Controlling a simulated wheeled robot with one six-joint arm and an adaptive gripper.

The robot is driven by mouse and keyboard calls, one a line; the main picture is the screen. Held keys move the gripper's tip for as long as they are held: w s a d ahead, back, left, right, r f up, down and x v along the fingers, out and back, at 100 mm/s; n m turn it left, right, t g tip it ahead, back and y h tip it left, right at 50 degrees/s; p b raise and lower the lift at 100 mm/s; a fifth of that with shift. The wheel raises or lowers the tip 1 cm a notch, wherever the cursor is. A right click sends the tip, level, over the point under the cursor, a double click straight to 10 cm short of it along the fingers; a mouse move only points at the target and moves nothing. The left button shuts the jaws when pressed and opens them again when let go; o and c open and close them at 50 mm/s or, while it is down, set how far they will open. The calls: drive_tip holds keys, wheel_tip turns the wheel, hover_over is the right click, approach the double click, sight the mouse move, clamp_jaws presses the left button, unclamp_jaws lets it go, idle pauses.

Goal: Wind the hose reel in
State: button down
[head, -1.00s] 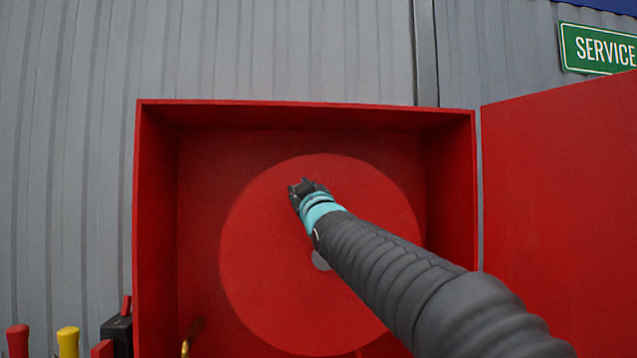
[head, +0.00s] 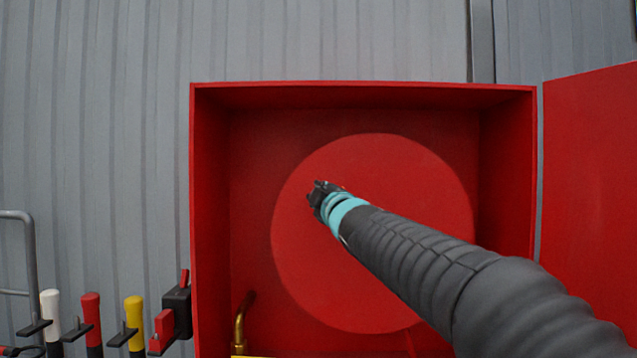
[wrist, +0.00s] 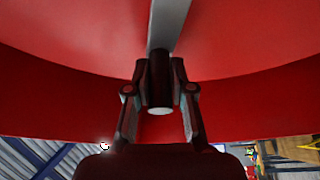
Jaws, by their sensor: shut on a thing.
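The hose reel (head: 420,180) is a large red disc inside an open red cabinet (head: 212,200) in the head view. My gripper (head: 318,192) is in front of the reel's upper left part. A flat grey crank arm (wrist: 168,22) runs from behind the handle up over the red reel face (wrist: 75,35). In the head view my arm covers the reel's middle and lower right, and my gripper hides the handle. No hose is clearly visible.
The cabinet door (head: 592,200) stands open at the right. A brass pipe (head: 240,328) is at the cabinet's lower left. Left of the cabinet are a black box with red levers (head: 177,310), yellow (head: 134,312), red (head: 91,312) and white (head: 50,303) handles, and a grey rail (head: 30,255).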

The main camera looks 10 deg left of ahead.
idle(0.3)
drive_tip(key=c, duration=1)
unclamp_jaws()
drive_tip(key=shift+s, duration=0.1)
drive_tip(key=v, duration=1.2)
drive_tip(key=shift+d+r, duration=0.1)
drive_tip(key=shift+r, duration=0.05)
